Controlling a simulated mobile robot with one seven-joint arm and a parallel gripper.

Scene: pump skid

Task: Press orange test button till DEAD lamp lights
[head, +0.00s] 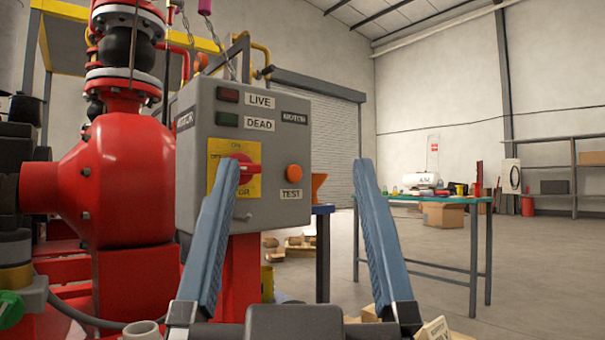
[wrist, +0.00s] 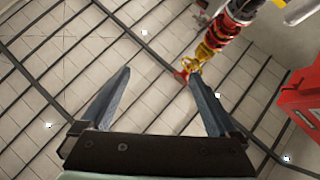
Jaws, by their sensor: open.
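A grey control box (head: 200,205) stands in the middle left of the head view. Its round orange test button (head: 294,172) is at the lower right of its face, above a TEST label. The DEAD lamp (head: 227,119) is dark green and looks unlit. The LIVE lamp (head: 228,95) above it is dark red and also looks unlit. A red rotary handle (head: 236,166) sits on a yellow plate. My gripper (head: 299,164) is open and empty, its blue fingers pointing up, nearer the camera than the box. The wrist view shows the same open gripper (wrist: 160,75) facing the ceiling.
A large red pump (head: 105,180) stands left of the box. A green-topped table (head: 440,199) with several small items is at the right. Open floor (head: 440,245) lies around it. A red and yellow hanging thing (wrist: 225,28) shows in the wrist view.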

